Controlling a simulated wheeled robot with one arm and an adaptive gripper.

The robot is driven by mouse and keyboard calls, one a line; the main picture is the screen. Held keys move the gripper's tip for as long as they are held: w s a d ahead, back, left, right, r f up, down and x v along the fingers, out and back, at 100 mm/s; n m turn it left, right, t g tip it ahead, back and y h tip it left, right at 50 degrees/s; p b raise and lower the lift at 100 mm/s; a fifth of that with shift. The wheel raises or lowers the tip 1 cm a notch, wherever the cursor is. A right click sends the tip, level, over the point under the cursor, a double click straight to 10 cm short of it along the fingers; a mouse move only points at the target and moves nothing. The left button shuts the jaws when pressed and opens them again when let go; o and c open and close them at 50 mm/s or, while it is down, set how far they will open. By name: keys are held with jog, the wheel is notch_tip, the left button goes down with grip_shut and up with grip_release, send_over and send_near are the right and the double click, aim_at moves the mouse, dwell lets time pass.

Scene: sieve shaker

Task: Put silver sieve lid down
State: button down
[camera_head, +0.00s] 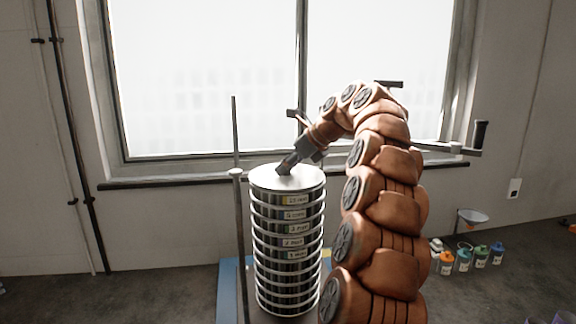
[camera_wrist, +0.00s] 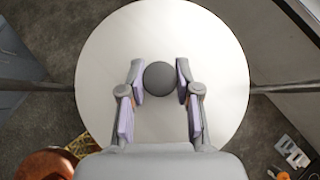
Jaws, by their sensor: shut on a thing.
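The silver sieve lid (camera_head: 300,178) is a flat round plate that sits on top of the sieve stack (camera_head: 288,255) in the head view, with no gap that I can see. In the wrist view the lid (camera_wrist: 210,45) fills the middle, with a dark round knob (camera_wrist: 160,78) at its centre. My gripper (camera_wrist: 160,80) has one finger on each side of the knob and is shut on it.
A thin upright rod (camera_head: 235,135) stands left of the stack. A bar with a dark handle (camera_head: 480,137) is at the right, behind my arm. Several small bottles (camera_head: 463,259) and a funnel (camera_head: 472,216) are at the right. A window (camera_head: 210,80) is behind.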

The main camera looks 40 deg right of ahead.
jog(key=shift+f, duration=0.1)
jog(key=c, duration=0.8)
grip_release()
jog(key=shift+s+d+r, duration=0.1)
jog(key=shift+s+r, duration=0.05)
jog(key=shift+r, duration=0.2)
jog(key=shift+v, duration=3.45)
jog(key=shift+s, duration=0.1)
